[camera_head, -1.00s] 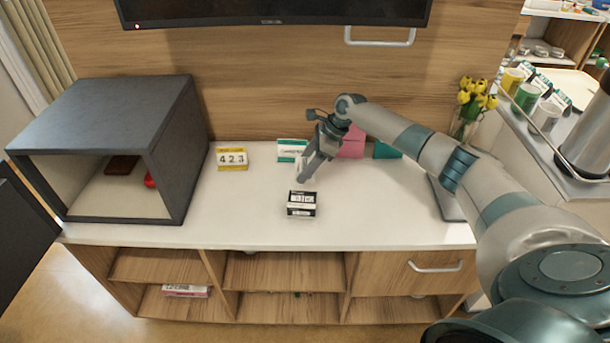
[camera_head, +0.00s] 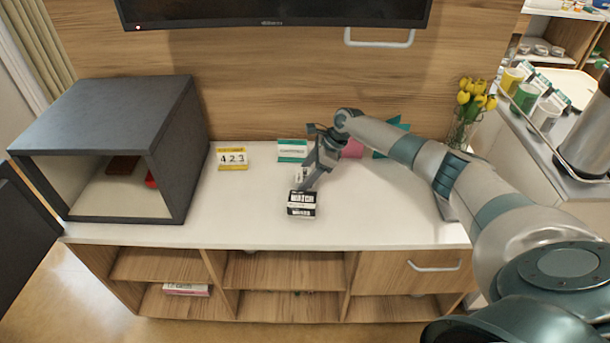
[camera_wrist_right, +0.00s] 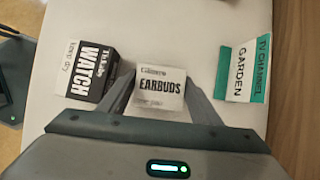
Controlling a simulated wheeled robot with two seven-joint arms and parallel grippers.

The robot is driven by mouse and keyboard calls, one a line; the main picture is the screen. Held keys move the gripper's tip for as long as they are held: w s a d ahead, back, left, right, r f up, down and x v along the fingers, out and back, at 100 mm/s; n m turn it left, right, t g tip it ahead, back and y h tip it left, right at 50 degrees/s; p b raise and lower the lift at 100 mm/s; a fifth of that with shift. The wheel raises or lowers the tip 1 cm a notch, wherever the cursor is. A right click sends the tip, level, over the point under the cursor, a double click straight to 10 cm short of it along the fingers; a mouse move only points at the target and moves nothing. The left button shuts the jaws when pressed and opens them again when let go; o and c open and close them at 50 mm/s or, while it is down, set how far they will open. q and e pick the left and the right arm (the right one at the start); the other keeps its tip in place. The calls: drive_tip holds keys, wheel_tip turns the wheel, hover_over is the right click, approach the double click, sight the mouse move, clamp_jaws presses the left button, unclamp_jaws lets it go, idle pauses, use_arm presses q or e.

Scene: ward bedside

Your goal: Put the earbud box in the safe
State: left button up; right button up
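The earbud box (camera_wrist_right: 158,92), small and white with "EARBUDS" printed on it, lies on the white counter. In the head view it is mostly hidden behind my right gripper; a white bit of it (camera_head: 299,173) shows. My right gripper (camera_head: 304,186) points down at it. In the wrist view the right gripper's fingers (camera_wrist_right: 158,84) are apart, one on each side of the box; I cannot tell whether they touch it. The safe (camera_head: 118,130), a dark grey box, stands open at the counter's left end. Its door (camera_head: 22,235) is swung out left.
A black-and-white watch box (camera_head: 302,204) sits close beside the earbud box, towards the front. A yellow "423" card (camera_head: 233,158) and a green-white sign (camera_head: 292,150) stand behind. A brown item (camera_head: 122,165) and a red item (camera_head: 151,180) are inside the safe. The counter before the safe's right wall is clear.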

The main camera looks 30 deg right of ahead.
sight(306, 174)
drive_tip(key=shift+o, duration=1.1)
drive_tip(key=shift+s+d+r, duration=0.1)
drive_tip(key=shift+d+r, duration=0.1)
drive_tip(key=shift+r, duration=0.35)
drive_tip(key=v, duration=0.5)
drive_tip(key=shift+d+b, duration=0.1)
drive_tip(key=shift+b, duration=0.3)
use_arm(q)
drive_tip(key=w+d+t, duration=0.1)
drive_tip(key=w+d, duration=0.1)
drive_tip(key=w, duration=0.4)
drive_tip(key=shift+w+r+h+b, duration=0.3)
drive_tip(key=shift+w+r+b, duration=0.05)
drive_tip(key=shift+r, duration=0.05)
use_arm(e)
drive_tip(key=v, duration=0.6)
use_arm(q)
drive_tip(key=shift+s, duration=0.15)
